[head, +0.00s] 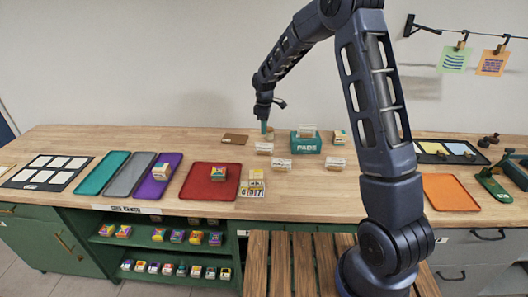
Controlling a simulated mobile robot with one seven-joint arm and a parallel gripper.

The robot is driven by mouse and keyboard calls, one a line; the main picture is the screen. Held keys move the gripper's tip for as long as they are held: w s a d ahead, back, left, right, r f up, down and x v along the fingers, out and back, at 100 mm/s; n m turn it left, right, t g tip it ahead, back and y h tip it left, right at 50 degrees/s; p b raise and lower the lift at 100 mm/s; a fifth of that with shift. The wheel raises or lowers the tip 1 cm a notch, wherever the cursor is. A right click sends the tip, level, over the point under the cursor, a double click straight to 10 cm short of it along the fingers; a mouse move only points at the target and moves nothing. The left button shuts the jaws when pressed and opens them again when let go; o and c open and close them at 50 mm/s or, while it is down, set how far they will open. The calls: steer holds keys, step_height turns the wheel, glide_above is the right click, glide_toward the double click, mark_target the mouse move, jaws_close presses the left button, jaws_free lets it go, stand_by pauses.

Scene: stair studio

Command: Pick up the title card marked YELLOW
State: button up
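I cannot make out the word YELLOW on any card at this size. Small cards with black and yellow marks (252,189) lie against the right side of the red tray (196,188). A dark board (17,183) with several white cards lies at the far left of the counter. My gripper (264,119) points down over the back middle of the counter, away from both. A small teal piece is at its fingertips; whether it is held or stands behind, I cannot tell, nor whether the fingers are open.
Teal (92,178), grey (122,182) and purple (152,190) trays lie on the left. A green PADS box (306,145) stands right of my gripper, with small pale-topped blocks (281,164) around it. An orange tray (451,193) is at the right. Bare counter lies in front of the PADS box.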

mark_target(264, 151)
steer(key=shift+f, duration=5.3)
steer(key=shift+f, duration=0.25)
steer(key=shift+c, duration=0.4)
steer(key=c, duration=0.5)
steer(key=shift+r, duration=0.1)
